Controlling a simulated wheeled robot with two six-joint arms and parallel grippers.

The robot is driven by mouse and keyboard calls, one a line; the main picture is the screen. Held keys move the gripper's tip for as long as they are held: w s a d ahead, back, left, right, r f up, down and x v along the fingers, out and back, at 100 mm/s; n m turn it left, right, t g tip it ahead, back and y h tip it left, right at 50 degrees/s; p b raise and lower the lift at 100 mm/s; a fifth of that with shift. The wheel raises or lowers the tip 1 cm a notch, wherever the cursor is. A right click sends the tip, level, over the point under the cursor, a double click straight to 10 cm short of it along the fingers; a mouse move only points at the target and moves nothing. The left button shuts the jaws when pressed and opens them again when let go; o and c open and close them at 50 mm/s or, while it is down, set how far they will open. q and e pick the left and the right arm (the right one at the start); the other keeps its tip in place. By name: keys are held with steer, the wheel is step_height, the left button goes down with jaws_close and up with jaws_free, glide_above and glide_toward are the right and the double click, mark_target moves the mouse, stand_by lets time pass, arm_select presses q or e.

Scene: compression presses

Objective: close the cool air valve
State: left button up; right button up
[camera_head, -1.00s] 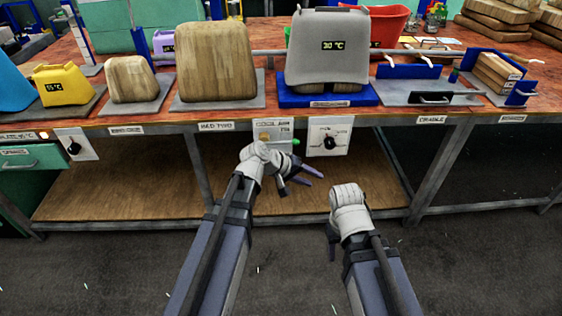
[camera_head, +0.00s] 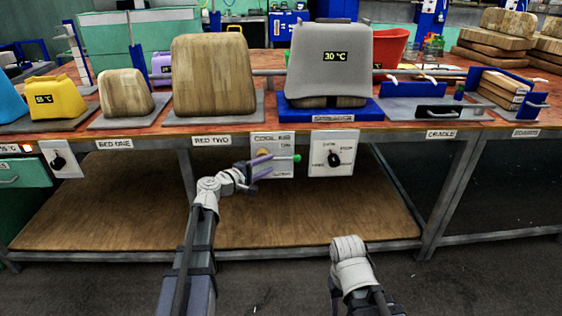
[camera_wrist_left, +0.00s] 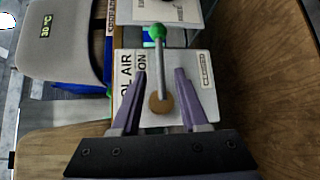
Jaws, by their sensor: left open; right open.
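The cool air valve is a lever on a white panel (camera_head: 268,142) marked COOL AIR and ON, under the table edge. Its green knob (camera_head: 297,157) points to the right in the head view. In the left wrist view the grey lever runs from a brass hub (camera_wrist_left: 160,104) to the green knob (camera_wrist_left: 157,31). My left gripper (camera_head: 265,167) is open in front of the panel. In the left wrist view its fingers (camera_wrist_left: 160,72) stand on either side of the lever, with visible gaps. My right gripper (camera_head: 348,258) hangs low, away from the panel; its fingers are mostly hidden.
A dial panel (camera_head: 334,152) is just right of the valve. Above stand a grey press block reading 30 °C (camera_head: 333,62) on a blue base and a wooden block (camera_head: 213,76). A wooden lower shelf (camera_head: 110,205) lies below. Table legs flank the space under the edge.

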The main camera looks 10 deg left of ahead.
mark_target(281, 159)
arm_select(q)
steer(key=b+x, duration=0.1)
steer(key=x, duration=0.6)
steer(key=shift+f, duration=0.1)
jaws_close()
stand_by(1.2)
